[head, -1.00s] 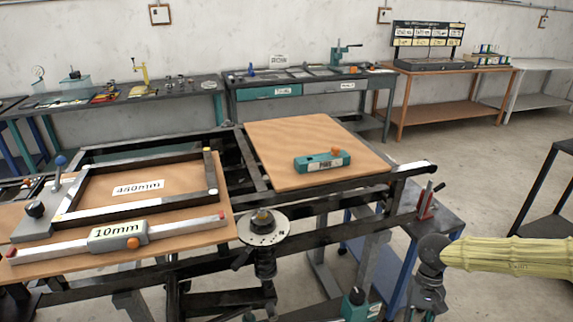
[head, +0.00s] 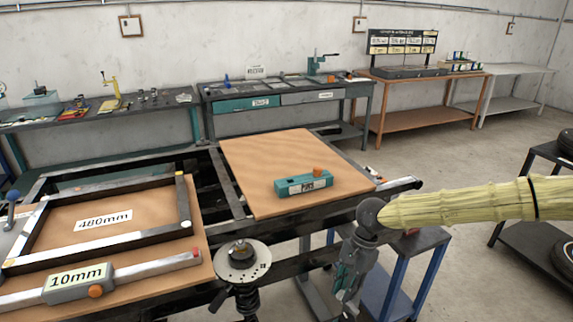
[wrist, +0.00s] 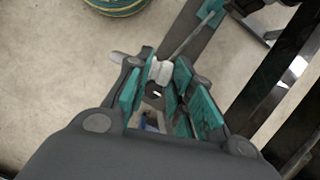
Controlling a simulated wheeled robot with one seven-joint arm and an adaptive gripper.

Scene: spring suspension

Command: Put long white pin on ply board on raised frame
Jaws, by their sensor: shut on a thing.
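My gripper (head: 347,283) hangs at the front right of the raised frame, beside and below the right ply board. In the wrist view my gripper (wrist: 158,85) is shut on a white pin (wrist: 161,71), gripped between the teal-padded fingers. Only a short white part shows clearly, so its full length is hidden. The ply board (head: 265,155) lies flat on the black raised frame (head: 300,238). A teal block with an orange knob and a label (head: 303,184) rests on that board.
A second ply board (head: 150,272) at left bears a dark rectangular frame (head: 130,246) and a 10mm gauge (head: 78,283). A spring unit (head: 242,262) stands at the frame's front. A blue-legged trolley (head: 418,270) is behind my gripper. The right board has bare room around its block.

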